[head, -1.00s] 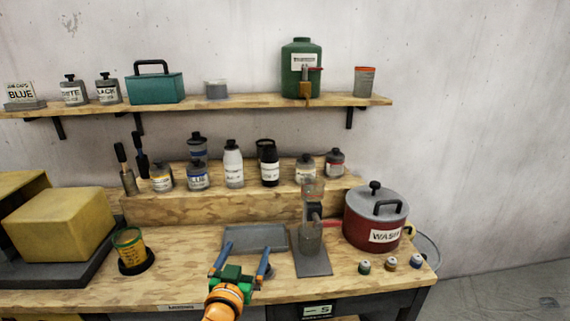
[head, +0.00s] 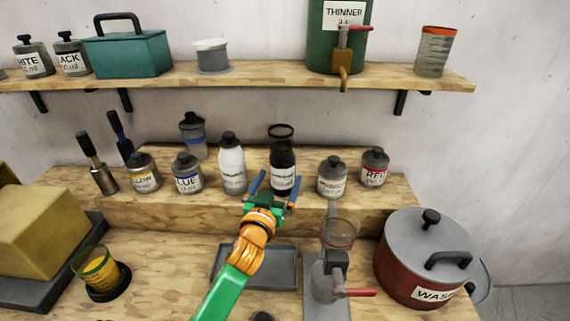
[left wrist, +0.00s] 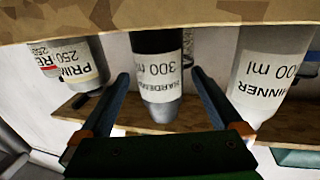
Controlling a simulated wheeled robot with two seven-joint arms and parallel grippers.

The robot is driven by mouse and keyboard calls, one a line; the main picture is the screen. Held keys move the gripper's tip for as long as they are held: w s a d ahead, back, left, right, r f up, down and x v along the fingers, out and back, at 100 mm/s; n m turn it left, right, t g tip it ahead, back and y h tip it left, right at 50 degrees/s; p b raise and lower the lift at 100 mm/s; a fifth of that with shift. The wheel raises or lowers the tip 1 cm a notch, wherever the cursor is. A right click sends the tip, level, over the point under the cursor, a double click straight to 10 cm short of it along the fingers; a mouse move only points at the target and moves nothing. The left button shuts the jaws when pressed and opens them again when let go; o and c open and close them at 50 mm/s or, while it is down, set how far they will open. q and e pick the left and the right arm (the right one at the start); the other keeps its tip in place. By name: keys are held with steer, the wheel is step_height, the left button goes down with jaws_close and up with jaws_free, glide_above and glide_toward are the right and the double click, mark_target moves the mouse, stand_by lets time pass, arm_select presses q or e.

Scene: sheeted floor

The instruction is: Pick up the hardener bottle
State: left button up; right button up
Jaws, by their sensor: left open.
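The hardener bottle (head: 283,165) is dark, with a white label, and stands upright on the raised wooden step. In the left wrist view, where things appear upside down, its label (left wrist: 158,78) reads HARDENER 300 ml. My left gripper (head: 277,184) is open and empty, just in front of this bottle. In the wrist view its two fingertips (left wrist: 160,74) lie on either side of the bottle's outline; I cannot tell whether the bottle is between them in depth. My right gripper is not in view.
The white thinner bottle (head: 232,165) stands close on the left, the primer jar (head: 332,178) on the right. A red-labelled jar (head: 375,168) is farther right. Below stand a grey tray (head: 284,279), a dispenser stand (head: 325,286) and a red wash pot (head: 400,265). A shelf (head: 270,78) runs above.

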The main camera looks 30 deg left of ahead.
mark_target(283, 170)
arm_select(q)
steer(key=x, duration=0.5)
steer(key=shift+f+p, duration=0.2)
steer(key=shift+p, duration=0.15)
steer(key=shift+s+d+r, duration=0.15)
steer(key=shift+s+r, duration=0.05)
steer(key=shift+s, duration=0.15)
steer(key=c, duration=0.7)
steer(key=shift+w, duration=0.1)
jaws_close()
